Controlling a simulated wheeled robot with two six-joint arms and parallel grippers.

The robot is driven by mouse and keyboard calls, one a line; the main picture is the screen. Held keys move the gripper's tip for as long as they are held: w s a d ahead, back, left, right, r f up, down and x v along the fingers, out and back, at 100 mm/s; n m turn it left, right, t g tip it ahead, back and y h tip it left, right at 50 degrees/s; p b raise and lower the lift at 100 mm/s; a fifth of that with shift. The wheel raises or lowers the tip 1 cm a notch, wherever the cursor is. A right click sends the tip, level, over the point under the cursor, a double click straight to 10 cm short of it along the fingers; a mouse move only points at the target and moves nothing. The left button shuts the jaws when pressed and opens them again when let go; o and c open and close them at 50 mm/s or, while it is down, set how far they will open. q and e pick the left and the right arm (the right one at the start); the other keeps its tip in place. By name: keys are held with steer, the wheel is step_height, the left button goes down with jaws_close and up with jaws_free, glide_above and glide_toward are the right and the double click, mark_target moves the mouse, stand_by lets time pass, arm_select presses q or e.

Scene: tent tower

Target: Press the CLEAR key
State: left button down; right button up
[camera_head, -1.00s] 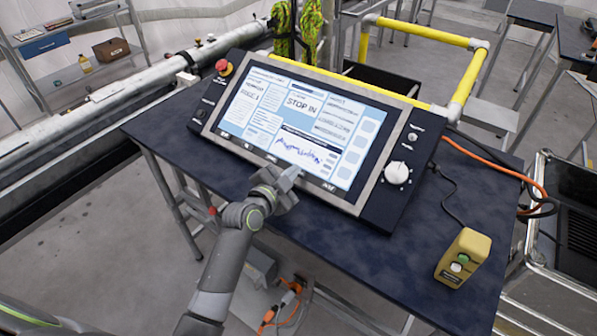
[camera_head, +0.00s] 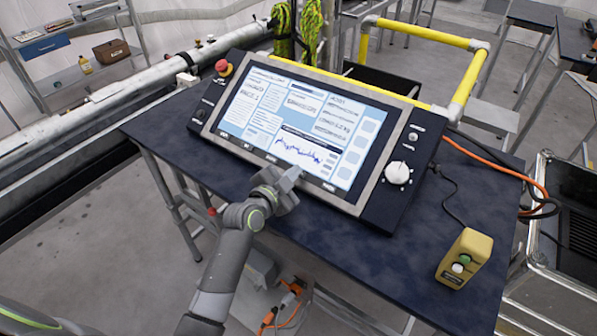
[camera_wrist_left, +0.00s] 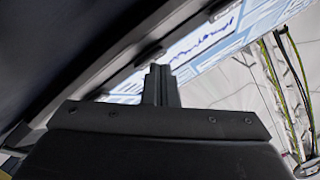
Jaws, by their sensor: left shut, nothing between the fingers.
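The control console (camera_head: 375,205) stands tilted on a dark blue table, its lit touch screen (camera_head: 262,122) facing me. Along the screen's bottom edge runs a dark strip of small keys (camera_head: 248,146); their labels are too small to read, so I cannot tell which is CLEAR. My left gripper (camera_head: 292,174) is shut and empty, its tips at the lower edge of the screen, right of the middle. Whether they touch it I cannot tell. In the left wrist view the shut fingers (camera_wrist_left: 158,78) point at the screen's edge (camera_wrist_left: 205,45). My right gripper is not in view.
A red emergency button (camera_head: 224,67) sits at the console's upper left and a white knob (camera_head: 398,172) at its right. A yellow box with buttons (camera_head: 464,258) stands on the table's right. The table's front (camera_head: 350,262) is clear.

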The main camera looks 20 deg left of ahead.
arm_select(q)
steer(key=shift+s+a+r+p, duration=0.15)
steer(key=shift+s+r+p, duration=0.25)
steer(key=shift+r, duration=0.2)
steer(key=s+r+p, duration=0.1)
steer(key=r+p, duration=0.1)
steer(key=s+a+r+p, duration=0.1)
steer(key=r, duration=0.1)
steer(key=shift+s, duration=0.35)
stand_by(0.6)
